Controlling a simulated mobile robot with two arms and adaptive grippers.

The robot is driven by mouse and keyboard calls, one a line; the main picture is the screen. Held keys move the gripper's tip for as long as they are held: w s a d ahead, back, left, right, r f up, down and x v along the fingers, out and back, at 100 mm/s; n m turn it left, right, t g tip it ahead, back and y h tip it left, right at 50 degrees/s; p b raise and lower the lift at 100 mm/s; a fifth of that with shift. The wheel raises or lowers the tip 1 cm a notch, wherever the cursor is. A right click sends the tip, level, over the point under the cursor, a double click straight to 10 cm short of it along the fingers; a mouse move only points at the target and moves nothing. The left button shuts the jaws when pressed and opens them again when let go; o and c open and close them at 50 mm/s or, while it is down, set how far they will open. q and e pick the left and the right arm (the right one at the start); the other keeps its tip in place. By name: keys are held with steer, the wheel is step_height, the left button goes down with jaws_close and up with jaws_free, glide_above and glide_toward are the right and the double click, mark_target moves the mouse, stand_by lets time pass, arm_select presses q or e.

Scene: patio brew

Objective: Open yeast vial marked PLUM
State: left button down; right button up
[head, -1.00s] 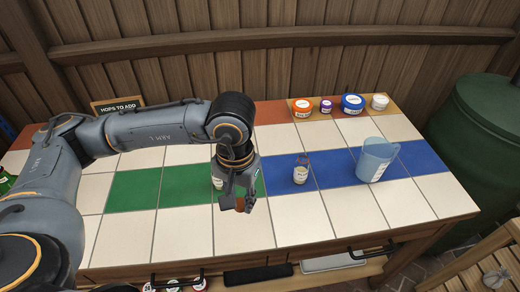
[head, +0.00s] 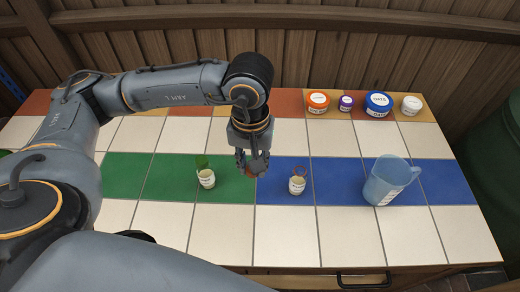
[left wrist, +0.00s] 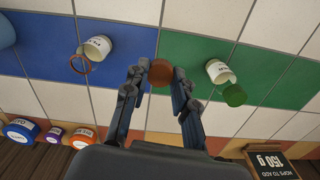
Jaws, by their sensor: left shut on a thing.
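A small white vial (head: 297,186) stands upright on the blue tiles; its label is small but seems to read PLUM. A reddish ring (head: 300,169) stands up at its top. Both show in the left wrist view, the vial (left wrist: 97,47) and the ring (left wrist: 80,65). A second white vial (head: 207,179) with a raised green lid (head: 201,162) stands on the green tiles. My left gripper (head: 252,166) is between the two vials, apart from both, shut on a reddish-brown round piece (left wrist: 161,73). My right gripper is out of view.
A clear blue jug (head: 388,182) stands right of the vials. Orange (head: 317,103), purple (head: 346,103), blue (head: 377,105) and white (head: 411,105) tubs line the back. A hops sign (left wrist: 275,162) shows in the wrist view. The front white tiles are clear.

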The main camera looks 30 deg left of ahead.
arm_select(q)
steer(key=n, duration=0.5)
steer(key=shift+d+r, duration=0.15)
steer(key=n, duration=0.5)
steer(key=shift+s+d+r+n, duration=0.2)
steer(key=shift+s+n, duration=0.1)
steer(key=shift+n, duration=0.1)
steer(key=n, duration=0.5)
steer(key=shift+s+d+r+n, duration=0.1)
steer(key=shift+s+r+n, duration=0.1)
steer(key=shift+n, duration=0.1)
steer(key=n, duration=0.4)
steer(key=n+p, duration=0.2)
steer(key=n, duration=1.9)
glide_above(278, 165)
steer(key=f, duration=0.5)
steer(key=s+f, duration=0.1)
steer(key=f, duration=0.1)
steer(key=shift+f, duration=0.15)
steer(key=shift+w+f, duration=0.55)
steer(key=shift+f, duration=0.15)
step_height(278, 165, down, 2)
steer(key=shift+f, duration=0.4)
